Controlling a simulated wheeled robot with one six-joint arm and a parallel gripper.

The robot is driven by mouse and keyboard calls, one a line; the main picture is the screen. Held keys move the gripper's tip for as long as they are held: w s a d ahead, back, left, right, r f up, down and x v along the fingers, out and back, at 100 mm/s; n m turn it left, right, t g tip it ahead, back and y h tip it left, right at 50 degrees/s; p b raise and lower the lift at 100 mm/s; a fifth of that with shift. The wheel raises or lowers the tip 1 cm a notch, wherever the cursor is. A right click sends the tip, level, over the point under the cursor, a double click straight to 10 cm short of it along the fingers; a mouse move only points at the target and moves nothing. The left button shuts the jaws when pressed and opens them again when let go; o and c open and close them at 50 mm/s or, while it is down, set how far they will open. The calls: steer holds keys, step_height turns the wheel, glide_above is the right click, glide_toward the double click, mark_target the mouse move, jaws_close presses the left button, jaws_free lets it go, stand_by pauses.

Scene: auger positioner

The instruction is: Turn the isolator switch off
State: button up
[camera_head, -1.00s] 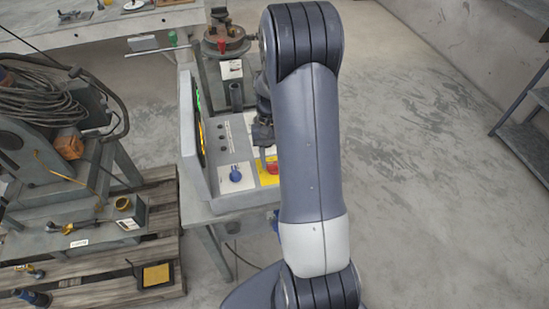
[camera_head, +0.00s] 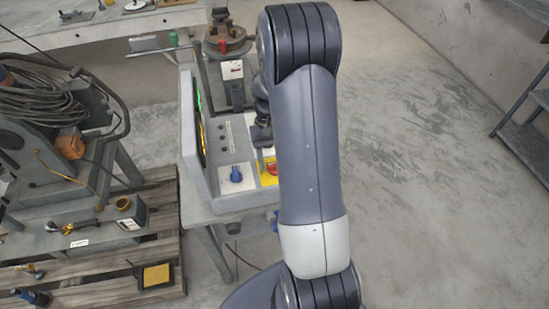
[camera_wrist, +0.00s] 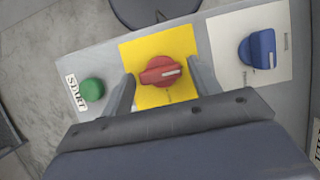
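The isolator switch is a red rotary knob (camera_wrist: 161,71) on a yellow plate (camera_wrist: 187,40), in the wrist view. A pale line marks the knob, and it lies nearly sideways in that picture. My gripper (camera_wrist: 162,80) is open, with one finger to the left of the red knob and the other to its right, both apart from it. In the head view the red knob (camera_head: 272,167) shows on the yellow plate (camera_head: 268,180) at the control box, partly hidden by my arm. My gripper (camera_head: 263,143) is above it, partly hidden too.
A blue knob (camera_wrist: 258,49) on a white plate sits right of the yellow plate, and a green button (camera_wrist: 92,89) by a START label sits left. The grey control box (camera_head: 228,203) has an upright screen panel. A pallet (camera_head: 100,270) with machinery stands at left.

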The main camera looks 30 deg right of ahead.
steer(key=shift+o, duration=0.7)
steer(key=b+v, duration=0.1)
steer(key=v, duration=0.9)
steer(key=shift+w+r, duration=0.2)
steer(key=shift+r, duration=0.15)
steer(key=p+x, duration=0.1)
steer(key=x, duration=1)
steer(key=shift+m, duration=0.3)
steer(key=shift+r, duration=0.15)
